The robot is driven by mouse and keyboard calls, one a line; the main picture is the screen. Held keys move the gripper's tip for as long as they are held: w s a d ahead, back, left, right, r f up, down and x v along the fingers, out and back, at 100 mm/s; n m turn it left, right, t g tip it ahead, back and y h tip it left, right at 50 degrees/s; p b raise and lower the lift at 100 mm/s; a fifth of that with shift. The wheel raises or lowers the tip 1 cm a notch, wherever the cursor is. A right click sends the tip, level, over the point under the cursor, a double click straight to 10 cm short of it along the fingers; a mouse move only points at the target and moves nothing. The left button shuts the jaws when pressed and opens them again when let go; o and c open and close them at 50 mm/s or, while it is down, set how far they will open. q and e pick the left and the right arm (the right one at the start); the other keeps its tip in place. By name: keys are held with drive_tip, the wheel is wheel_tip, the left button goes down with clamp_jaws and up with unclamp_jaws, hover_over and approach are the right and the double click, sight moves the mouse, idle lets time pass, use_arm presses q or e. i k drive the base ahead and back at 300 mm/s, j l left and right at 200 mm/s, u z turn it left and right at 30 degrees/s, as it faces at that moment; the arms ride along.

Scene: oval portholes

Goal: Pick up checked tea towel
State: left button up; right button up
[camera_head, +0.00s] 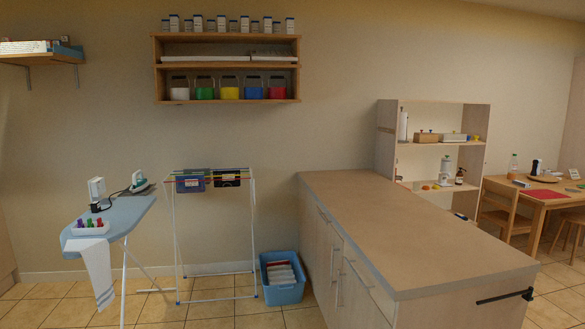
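I cannot make out a clearly checked tea towel at this distance. A pale, whitish cloth (98,268) hangs down over the near end of the blue ironing board (125,212) at the left; its pattern is too faint to tell. A blue cloth item (190,183) and a dark one (227,179) hang on the white drying rack (255,230). Red and white folded items (281,273) lie in a blue basket (284,294) on the floor. Neither of my grippers is in view.
A wood-topped counter (400,220) fills the middle right, with a dark rail (504,296) on its near end. An iron (138,181) and a small white tray of coloured bottles (90,228) stand on the ironing board. Tiled floor (218,309) is open in front of the rack.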

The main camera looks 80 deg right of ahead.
sight(524, 185)
drive_tip(key=z, duration=4.15)
drive_tip(key=i+z, duration=0.25)
drive_tip(key=i, duration=0.35)
drive_tip(key=i+j+z, duration=0.1)
drive_tip(key=i+z, duration=0.15)
drive_tip(key=i, duration=0.35)
drive_tip(key=i+j+z, duration=0.25)
drive_tip(key=i, duration=0.35)
drive_tip(key=i+l+z, duration=0.15)
drive_tip(key=i+z, duration=0.15)
drive_tip(key=i, duration=0.7)
drive_tip(key=i+z, duration=0.25)
drive_tip(key=i, duration=0.7)
drive_tip(key=i+u, duration=0.75)
drive_tip(key=i+l+u, duration=0.35)
drive_tip(key=i, duration=0.15)
drive_tip(key=i+j+u, duration=0.15)
drive_tip(key=u, duration=0.25)
drive_tip(key=i+j+u, duration=0.1)
drive_tip(key=i+u, duration=0.45)
drive_tip(key=u, duration=0.2)
drive_tip(key=i+u, duration=0.25)
drive_tip(key=u, duration=0.15)
